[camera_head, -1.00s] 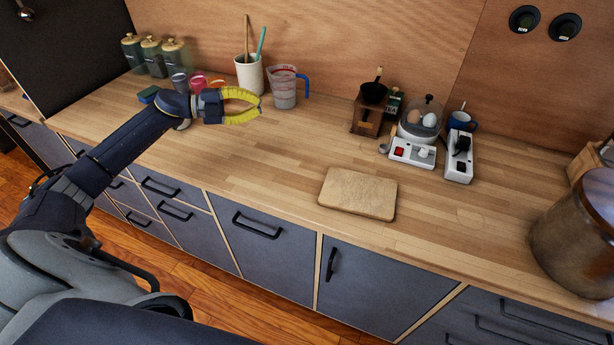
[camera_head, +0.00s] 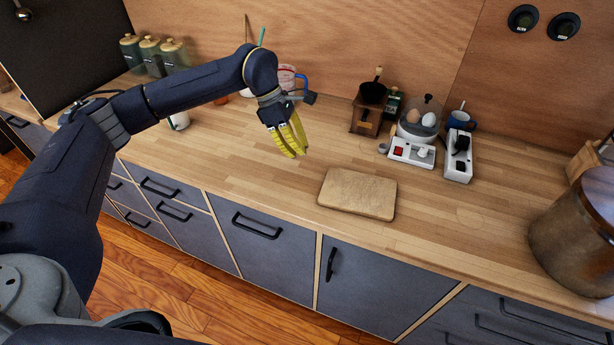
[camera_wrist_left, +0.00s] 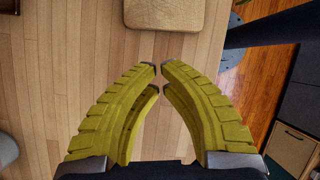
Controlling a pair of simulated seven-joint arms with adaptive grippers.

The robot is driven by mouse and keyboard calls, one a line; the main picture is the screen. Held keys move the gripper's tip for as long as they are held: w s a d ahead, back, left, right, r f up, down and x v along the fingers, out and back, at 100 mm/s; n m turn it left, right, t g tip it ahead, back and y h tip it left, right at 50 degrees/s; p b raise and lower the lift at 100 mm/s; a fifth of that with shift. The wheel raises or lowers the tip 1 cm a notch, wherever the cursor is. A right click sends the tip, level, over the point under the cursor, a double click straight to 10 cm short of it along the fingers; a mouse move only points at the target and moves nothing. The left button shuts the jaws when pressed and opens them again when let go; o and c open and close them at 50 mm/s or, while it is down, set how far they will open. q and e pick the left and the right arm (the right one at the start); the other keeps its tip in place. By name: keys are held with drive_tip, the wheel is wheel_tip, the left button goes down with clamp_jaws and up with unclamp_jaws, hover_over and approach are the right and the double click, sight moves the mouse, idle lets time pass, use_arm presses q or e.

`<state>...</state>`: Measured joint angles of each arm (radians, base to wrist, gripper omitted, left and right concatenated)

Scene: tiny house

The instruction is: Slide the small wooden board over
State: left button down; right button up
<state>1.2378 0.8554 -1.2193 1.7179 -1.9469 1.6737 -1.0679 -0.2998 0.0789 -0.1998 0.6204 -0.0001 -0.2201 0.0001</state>
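The small wooden board (camera_head: 357,193) lies flat on the wooden counter near its front edge. It also shows at the top of the left wrist view (camera_wrist_left: 165,12), cut off by the frame. My left gripper (camera_head: 296,154) has yellow fingers pointing down above the counter, to the left of the board and apart from it. In the left wrist view its fingertips (camera_wrist_left: 159,70) nearly meet, with nothing between them. My right gripper is in neither view.
Behind the board stand a grinder (camera_head: 369,112), an egg cooker (camera_head: 419,122) and white power strips (camera_head: 411,153). A large pot (camera_head: 572,235) stands at the right. The counter (camera_head: 250,180) around the board is clear. My left arm hides part of the back left.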

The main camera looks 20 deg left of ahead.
sight(397, 205)
use_arm(q)
drive_tip(key=f+m, duration=0.1)
drive_tip(key=f, duration=0.2)
drive_tip(key=f+y, duration=0.1)
drive_tip(key=f, duration=0.2)
drive_tip(key=f+m+y, duration=0.1)
drive_tip(key=f, duration=0.2)
drive_tip(key=shift+d+m, duration=0.3)
drive_tip(key=d, duration=0.2)
drive_tip(key=shift+d+f, duration=0.1)
drive_tip(key=shift+d, duration=0.9)
drive_tip(key=d, duration=2.3)
drive_tip(key=shift+s+d, duration=0.3)
drive_tip(key=shift+s, duration=0.05)
